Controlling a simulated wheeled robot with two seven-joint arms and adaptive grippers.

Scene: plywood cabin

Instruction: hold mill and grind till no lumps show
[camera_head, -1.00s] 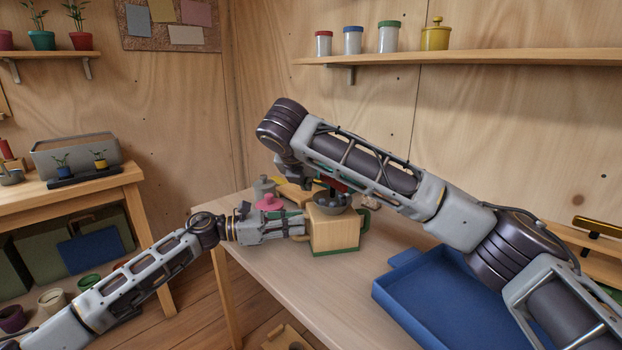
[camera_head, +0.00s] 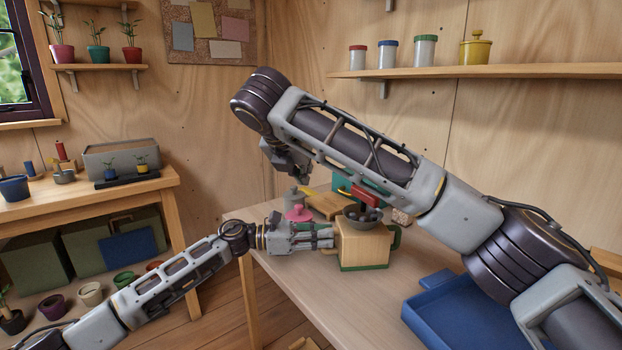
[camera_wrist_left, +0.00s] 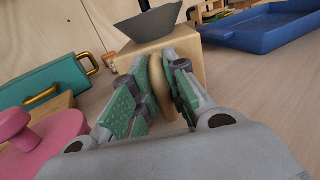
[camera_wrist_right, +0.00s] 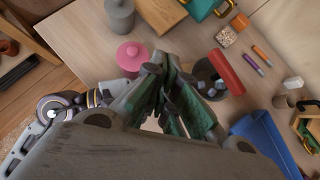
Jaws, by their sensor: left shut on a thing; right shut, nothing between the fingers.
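My right gripper (camera_wrist_right: 163,75) is shut and empty, above and left of the bowl, apart from the red grip.
A pink lidded pot (camera_head: 299,214) and a grey canister (camera_wrist_right: 119,16) stand close left of the mill. A teal box (camera_wrist_left: 45,86) with a brass handle is behind. A blue tray (camera_head: 455,312) lies to the right. The table front is clear.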

